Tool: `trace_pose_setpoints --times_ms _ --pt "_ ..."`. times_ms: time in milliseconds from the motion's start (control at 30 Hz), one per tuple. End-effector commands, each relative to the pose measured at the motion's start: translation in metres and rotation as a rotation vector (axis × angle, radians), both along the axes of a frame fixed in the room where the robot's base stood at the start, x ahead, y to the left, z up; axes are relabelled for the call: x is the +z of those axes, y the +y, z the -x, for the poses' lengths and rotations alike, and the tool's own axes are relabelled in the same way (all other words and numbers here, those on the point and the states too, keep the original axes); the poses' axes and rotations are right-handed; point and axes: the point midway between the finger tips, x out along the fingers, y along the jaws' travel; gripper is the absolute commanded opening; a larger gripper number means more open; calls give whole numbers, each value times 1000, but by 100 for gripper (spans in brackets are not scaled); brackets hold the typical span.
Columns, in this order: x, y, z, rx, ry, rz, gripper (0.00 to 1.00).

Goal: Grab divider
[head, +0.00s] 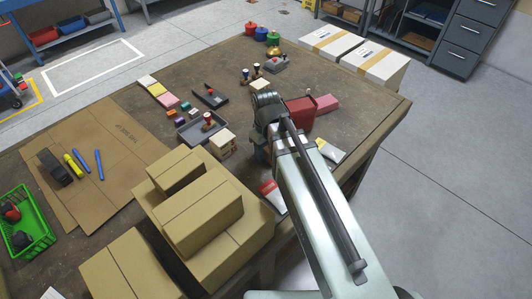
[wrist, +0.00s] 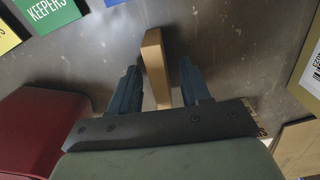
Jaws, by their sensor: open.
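A thin tan slab that looks like the divider (wrist: 154,62) stands on edge in the wrist view. My gripper (wrist: 159,68) is open, with one dark finger on each side of the slab. The slab's near end lies between the fingers, and a gap shows on the right side. Its lower part is hidden behind the gripper's palm. In the head view my arm covers the gripper and I cannot make out the slab.
A red bin (wrist: 30,128) is close on the left in the wrist view, and also shows in the head view (head: 299,111). A green KEEPERS card (wrist: 47,10) lies beyond. Stacked cardboard boxes (head: 203,215) and a grey tray (head: 190,129) stand left of my arm.

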Motion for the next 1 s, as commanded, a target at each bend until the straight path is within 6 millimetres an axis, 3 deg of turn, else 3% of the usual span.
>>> trace_pose_setpoints --times_ms 267,767,1000 --pt "-4 0 0 0 -1 -1 47" --pt "-4 0 0 0 -1 -1 1" --pt "-4 0 0 0 -1 -1 0"
